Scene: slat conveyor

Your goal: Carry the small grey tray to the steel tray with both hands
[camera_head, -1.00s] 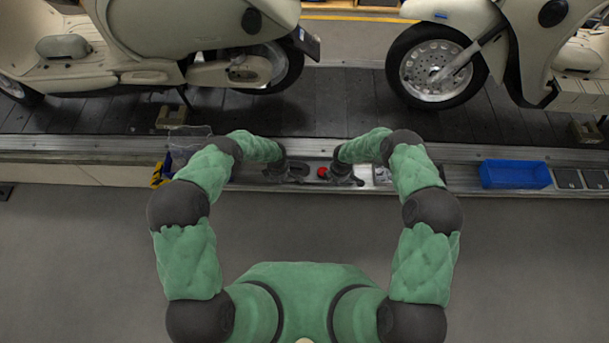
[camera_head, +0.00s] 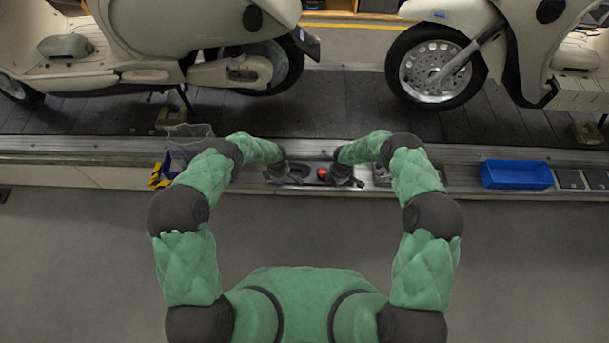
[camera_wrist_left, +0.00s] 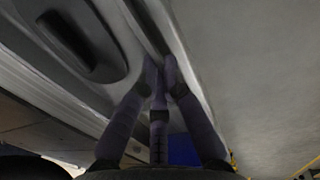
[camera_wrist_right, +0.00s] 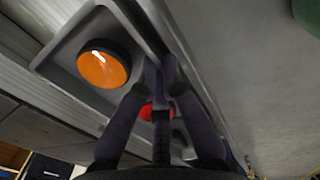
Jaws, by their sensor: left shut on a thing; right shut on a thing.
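The small grey tray (camera_head: 309,182) is between my two grippers in the head view, over the rail along the conveyor's near edge. It holds a dark oval part (camera_wrist_left: 88,45), an orange-topped round part (camera_wrist_right: 104,63) and a red part (camera_head: 322,173). My left gripper (camera_head: 281,172) is shut on the tray's wall at its left part. My right gripper (camera_head: 345,179) is shut on the same wall farther right. The steel tray (camera_head: 381,176) shows just right of my right gripper, partly hidden by my right arm. I cannot tell whether the grey tray touches the rail.
A blue bin (camera_head: 516,175) stands on the rail at the right, with dark square plates (camera_head: 571,179) beside it. A clear-walled bin (camera_head: 189,136) and yellow-black striping (camera_head: 158,178) are at the left. Two cream scooters (camera_head: 150,45) stand on the slat conveyor (camera_head: 330,105) behind.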

